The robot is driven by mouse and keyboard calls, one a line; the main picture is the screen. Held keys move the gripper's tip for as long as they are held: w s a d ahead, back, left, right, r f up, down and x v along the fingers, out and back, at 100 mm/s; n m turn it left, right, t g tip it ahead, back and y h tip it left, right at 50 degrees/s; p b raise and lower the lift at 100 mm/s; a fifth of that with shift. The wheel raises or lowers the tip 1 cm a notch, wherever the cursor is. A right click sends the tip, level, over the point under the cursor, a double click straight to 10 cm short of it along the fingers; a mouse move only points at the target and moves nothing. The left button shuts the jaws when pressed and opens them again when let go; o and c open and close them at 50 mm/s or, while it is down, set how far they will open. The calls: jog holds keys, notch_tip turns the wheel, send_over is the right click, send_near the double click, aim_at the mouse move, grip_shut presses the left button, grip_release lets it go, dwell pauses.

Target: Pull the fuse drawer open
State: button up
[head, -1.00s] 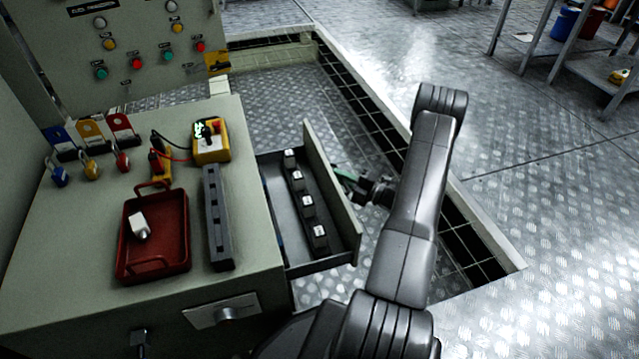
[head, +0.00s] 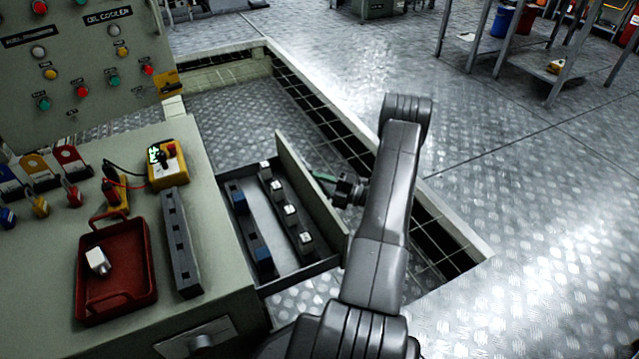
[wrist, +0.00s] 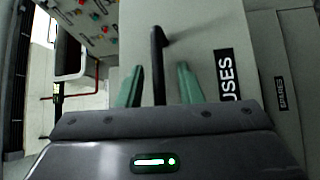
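The fuse drawer (head: 312,195) stands well out from the right side of the grey-green cabinet in the head view. A row of white-topped fuses and blue parts lie inside it. In the wrist view its front (wrist: 205,50) bears a label ending in "USES", and a black bar handle (wrist: 158,60) stands out from it. My gripper (wrist: 160,84) has its two green fingers on either side of the handle, with gaps visible on both sides. In the head view my gripper (head: 324,177) is at the drawer's outer face, mostly hidden by the wrist.
On the cabinet top are a red tray (head: 148,265) with a white piece, a dark slotted bar (head: 180,245), a yellow meter (head: 167,165) and padlocks. A button panel (head: 75,60) stands behind. A grated floor channel (head: 440,240) runs right of the drawer; open plate floor lies beyond.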

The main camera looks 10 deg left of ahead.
jog(key=s+d+f+p, duration=0.1)
jog(key=d+p, duration=0.2)
jog(key=d, duration=1)
jog(key=shift+s+d+f, duration=0.15)
jog(key=shift+d+f, duration=0.2)
jog(key=shift+f, duration=0.05)
jog(key=a+b, duration=0.1)
jog(key=a, duration=0.3)
jog(key=a+r+b, duration=0.1)
jog(key=a, duration=0.4)
jog(key=w+a+r+b, duration=0.1)
jog(key=a, duration=0.4)
jog(key=shift+w, duration=0.1)
jog(key=shift+d+f, duration=0.1)
